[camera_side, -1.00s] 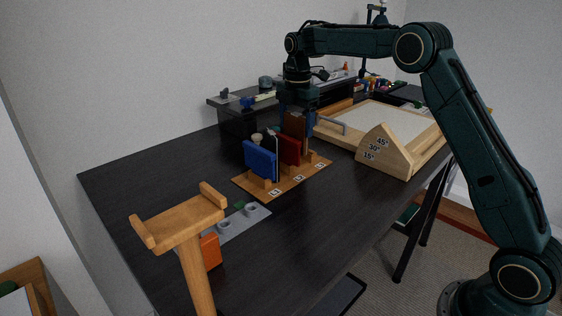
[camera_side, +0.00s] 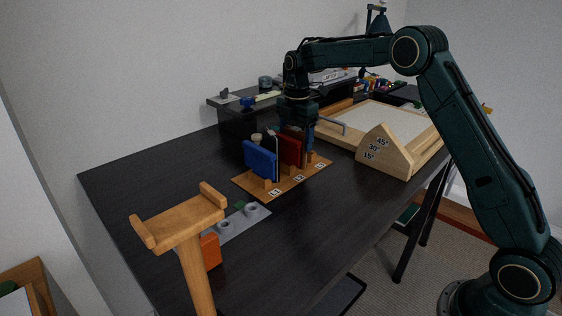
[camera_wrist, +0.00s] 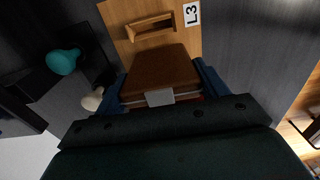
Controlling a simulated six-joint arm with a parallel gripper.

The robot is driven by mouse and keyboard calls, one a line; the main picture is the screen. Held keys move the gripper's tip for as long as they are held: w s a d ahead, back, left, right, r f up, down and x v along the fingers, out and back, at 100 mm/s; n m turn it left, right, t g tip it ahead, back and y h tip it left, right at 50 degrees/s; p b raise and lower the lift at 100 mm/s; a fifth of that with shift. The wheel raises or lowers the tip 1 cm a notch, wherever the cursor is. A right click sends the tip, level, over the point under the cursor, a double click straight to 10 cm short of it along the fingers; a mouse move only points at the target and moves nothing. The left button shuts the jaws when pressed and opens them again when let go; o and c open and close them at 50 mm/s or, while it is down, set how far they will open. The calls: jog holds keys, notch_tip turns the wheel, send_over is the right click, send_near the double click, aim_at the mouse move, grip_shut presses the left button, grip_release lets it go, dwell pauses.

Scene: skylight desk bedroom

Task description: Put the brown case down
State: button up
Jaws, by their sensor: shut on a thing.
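My gripper (camera_side: 302,130) is shut on the brown case (camera_wrist: 160,68), with a blue finger on either side of it in the wrist view. The case is over the L3 end of the wooden rack (camera_wrist: 112,14), close to a wooden holder (camera_wrist: 150,27). In the side view the case is mostly hidden by my gripper and the red case, so I cannot tell whether it touches the rack's base. The red case (camera_side: 290,149) and the blue case (camera_side: 260,161) stand upright in the rack (camera_side: 250,188), left of my gripper.
A wooden angle block (camera_side: 384,153) and a framed board (camera_side: 395,120) are right of the rack. A dark raised shelf (camera_side: 236,122) stands behind. A grey holder plate (camera_side: 245,224) and a wooden stand (camera_side: 180,222) are in front. The right front desktop is clear.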

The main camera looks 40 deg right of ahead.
jog(key=o, duration=1)
jog(key=shift+f, duration=0.1)
notch_tip(320, 180, up, 12)
jog(key=shift+r, duration=0.2)
dwell(0.6)
